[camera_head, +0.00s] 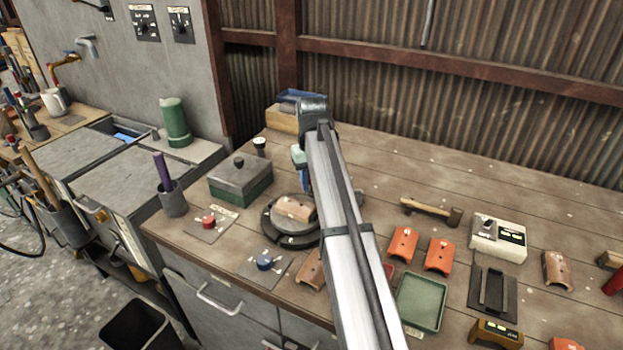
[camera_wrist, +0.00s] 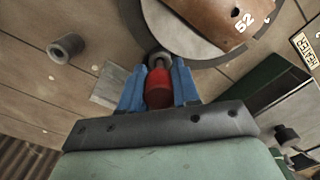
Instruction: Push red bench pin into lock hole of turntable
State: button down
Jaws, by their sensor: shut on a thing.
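My gripper (camera_wrist: 158,84) has its blue fingers shut on the red bench pin (camera_wrist: 158,90) in the wrist view. A grey round end or collar (camera_wrist: 160,59) shows just beyond the pin, beside the turntable's rim; I cannot tell if it belongs to the pin or the lock hole. The turntable (camera_wrist: 180,38) carries a brown curved piece marked 52 (camera_wrist: 222,14). In the head view the turntable (camera_head: 272,235) is partly behind my arm. My gripper (camera_head: 298,157) is at its far side there, mostly hidden, and the pin is hidden. The lock hole is not clearly visible.
A grey-green lidded box (camera_head: 240,182) stands left of the turntable. A small dark cup (camera_head: 260,147) stands behind it. Plates with a red knob (camera_head: 208,222) and a blue knob (camera_head: 264,261) lie in front. Orange curved pieces (camera_head: 403,244) and a green tray (camera_head: 421,302) lie right.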

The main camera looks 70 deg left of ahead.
jog(key=shift+f, duration=0.7)
jog(key=c, duration=1.1)
grip_release()
jog(key=shift+o, duration=0.2)
jog(key=shift+d, duration=0.1)
jog(key=o, duration=0.5)
jog(key=shift+c, duration=0.2)
jog(key=shift+w+f, duration=0.1)
jog(key=shift+w, duration=0.1)
